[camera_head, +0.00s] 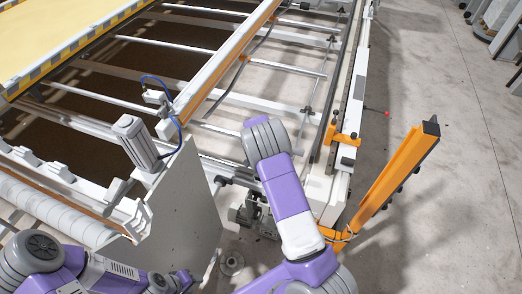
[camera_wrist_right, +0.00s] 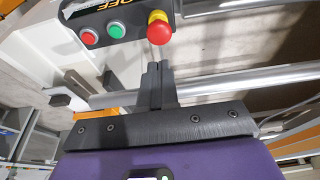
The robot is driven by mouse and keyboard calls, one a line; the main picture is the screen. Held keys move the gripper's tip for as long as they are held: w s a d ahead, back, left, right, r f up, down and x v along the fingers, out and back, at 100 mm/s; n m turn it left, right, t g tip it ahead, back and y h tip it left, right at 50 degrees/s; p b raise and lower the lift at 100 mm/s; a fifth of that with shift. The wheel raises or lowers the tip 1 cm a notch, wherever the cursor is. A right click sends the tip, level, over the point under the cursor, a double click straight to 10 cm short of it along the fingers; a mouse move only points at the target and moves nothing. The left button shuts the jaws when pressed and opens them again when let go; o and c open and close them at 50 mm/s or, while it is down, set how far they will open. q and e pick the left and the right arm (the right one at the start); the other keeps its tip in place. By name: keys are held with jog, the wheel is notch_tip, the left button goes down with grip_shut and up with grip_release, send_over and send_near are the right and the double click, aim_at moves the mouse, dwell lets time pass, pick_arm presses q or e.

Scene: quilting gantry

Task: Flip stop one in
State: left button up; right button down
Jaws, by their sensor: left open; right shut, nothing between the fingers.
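I cannot tell for sure which part is stop one. An orange bracket (camera_head: 345,138) sits on the right-hand rail of the gantry in the head view, beyond my right arm. In the right wrist view, my right gripper (camera_wrist_right: 158,68) is shut and empty. Its dark fingertips are just below a red-and-yellow mushroom button (camera_wrist_right: 158,27); contact cannot be told. A dark hooked part (camera_wrist_right: 68,96) shows at the left there. My left gripper (camera_head: 180,281) is low in the head view, below the white side plate; it is open and its fingers are hard to make out.
A dark control box (camera_wrist_right: 105,22) with green and red buttons is above my right fingers. A tilted orange post (camera_head: 392,178) stands at the right. The white side plate (camera_head: 180,215) rises between my arms. Bare floor (camera_head: 460,200) lies at the far right.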

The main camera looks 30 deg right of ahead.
jog(key=x, duration=0.4)
jog(key=a+x, duration=0.1)
jog(key=x, duration=0.1)
jog(key=shift+s+f, duration=0.3)
jog(key=shift+s, duration=0.05)
notch_tip(320, 180, down, 2)
jog(key=shift+s+f+b, duration=0.1)
jog(key=shift+b, duration=1.1)
jog(key=shift+s, duration=0.1)
